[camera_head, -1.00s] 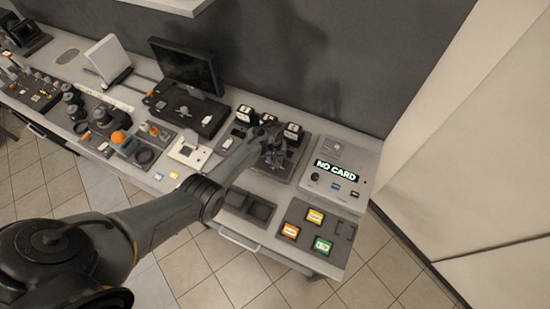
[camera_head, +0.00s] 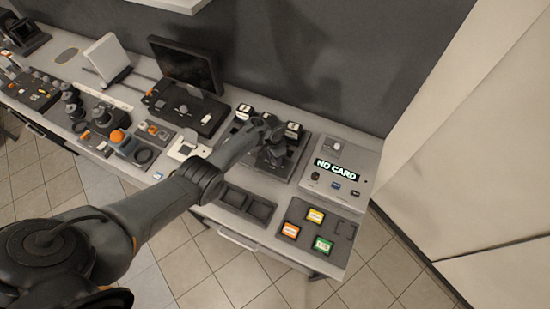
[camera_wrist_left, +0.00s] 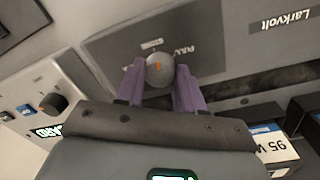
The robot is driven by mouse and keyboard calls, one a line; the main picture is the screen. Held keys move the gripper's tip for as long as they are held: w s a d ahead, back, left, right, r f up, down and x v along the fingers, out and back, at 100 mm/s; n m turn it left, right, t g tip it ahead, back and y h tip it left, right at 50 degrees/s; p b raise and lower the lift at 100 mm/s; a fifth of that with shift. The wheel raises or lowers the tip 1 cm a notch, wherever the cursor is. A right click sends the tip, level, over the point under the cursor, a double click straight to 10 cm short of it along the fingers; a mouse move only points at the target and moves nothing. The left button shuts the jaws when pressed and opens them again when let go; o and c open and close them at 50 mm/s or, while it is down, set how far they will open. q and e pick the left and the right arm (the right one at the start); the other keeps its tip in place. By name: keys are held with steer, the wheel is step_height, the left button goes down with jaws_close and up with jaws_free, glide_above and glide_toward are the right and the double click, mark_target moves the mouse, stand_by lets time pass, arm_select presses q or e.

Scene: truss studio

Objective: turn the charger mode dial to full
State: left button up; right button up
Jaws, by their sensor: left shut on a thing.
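The mode dial (camera_wrist_left: 159,70) is a round grey knob with an orange mark, on the grey charger face (camera_wrist_left: 110,48). In the left wrist view, printed "FULL" lettering is beside it on the right, partly covered by a finger. My left gripper (camera_wrist_left: 158,82) has its two purple fingers on either side of the dial and is shut on it. In the head view my left gripper (camera_head: 270,150) is over the dark charger (camera_head: 290,170), and the dial is hidden there. My right gripper is in neither view.
Battery packs (camera_head: 293,130) stand in the charger close to my gripper. A grey card reader (camera_head: 362,172) showing "NO CARD" is just right. A monitor (camera_head: 185,65) stands at the back left.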

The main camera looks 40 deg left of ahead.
arm_select(q)
steer(key=m+b, duration=0.1)
steer(key=m, duration=0.4)
steer(key=shift+m, duration=0.3)
steer(key=m+b, duration=0.1)
steer(key=m, duration=0.3)
steer(key=shift+b, duration=0.4)
steer(key=shift+m, duration=0.5)
steer(key=o, duration=1)
steer(key=shift+o, duration=0.2)
steer(key=shift+r, duration=0.15)
